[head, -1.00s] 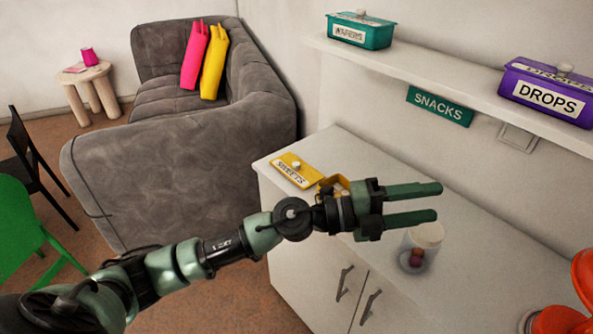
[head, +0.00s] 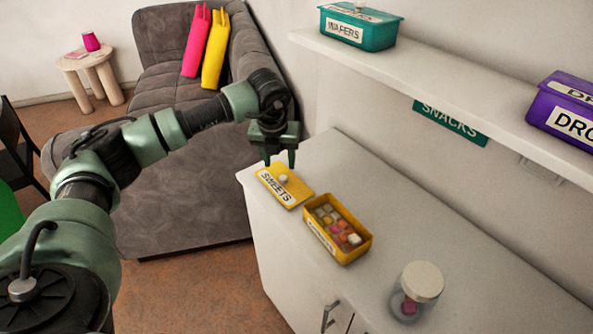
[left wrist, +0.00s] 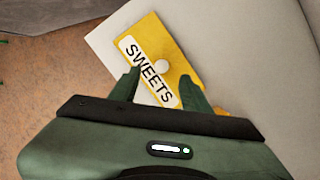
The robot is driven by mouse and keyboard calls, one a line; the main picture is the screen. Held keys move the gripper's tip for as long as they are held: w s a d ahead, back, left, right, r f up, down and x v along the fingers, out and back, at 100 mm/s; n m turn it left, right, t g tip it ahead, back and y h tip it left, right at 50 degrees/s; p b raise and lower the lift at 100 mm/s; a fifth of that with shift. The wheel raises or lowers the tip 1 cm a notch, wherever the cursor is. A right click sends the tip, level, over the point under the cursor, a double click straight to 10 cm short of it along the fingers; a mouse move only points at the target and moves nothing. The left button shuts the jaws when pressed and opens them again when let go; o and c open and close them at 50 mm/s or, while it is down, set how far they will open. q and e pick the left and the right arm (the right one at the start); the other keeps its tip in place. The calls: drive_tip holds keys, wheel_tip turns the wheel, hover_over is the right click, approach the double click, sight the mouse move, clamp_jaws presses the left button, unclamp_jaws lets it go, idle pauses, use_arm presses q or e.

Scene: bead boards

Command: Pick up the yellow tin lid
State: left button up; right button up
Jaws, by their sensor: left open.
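The yellow tin lid (head: 290,194) lies flat on the white cabinet top near its far left corner. It has a white SWEETS label and a pale round knob (head: 283,179). My left gripper (head: 280,163) points down just above the lid, open and empty. In the left wrist view the lid (left wrist: 181,70) shows ahead of and between the two open fingertips (left wrist: 158,80), with the knob (left wrist: 162,67) between them. The open yellow tin (head: 352,257), full of small coloured sweets, stands beside the lid to its right. My right gripper is not in view.
A clear jar with a white lid (head: 423,281) stands nearer on the cabinet top (head: 400,215). A wall shelf above holds a teal WAFERS tin (head: 376,32) and a purple DROPS tin (head: 548,112). A grey sofa (head: 180,215) stands left of the cabinet.

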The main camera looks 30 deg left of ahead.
sight(283, 177)
use_arm(q)
drive_tip(key=shift+w+a, duration=0.2)
drive_tip(key=shift+w, duration=0.15)
drive_tip(key=shift+s+f, duration=0.1)
drive_tip(key=shift+f, duration=0.1)
drive_tip(key=shift+s+f+p, duration=0.25)
drive_tip(key=shift+f+p, duration=0.55)
drive_tip(key=shift+f, duration=0.2)
drive_tip(key=x, duration=0.2)
drive_tip(key=p+x, duration=0.1)
drive_tip(key=shift+w+d, duration=0.25)
drive_tip(key=shift+d, duration=0.05)
drive_tip(key=shift+w+a+f, duration=0.1)
drive_tip(key=shift+w+f, duration=0.1)
drive_tip(key=shift+f, duration=0.5)
clamp_jaws()
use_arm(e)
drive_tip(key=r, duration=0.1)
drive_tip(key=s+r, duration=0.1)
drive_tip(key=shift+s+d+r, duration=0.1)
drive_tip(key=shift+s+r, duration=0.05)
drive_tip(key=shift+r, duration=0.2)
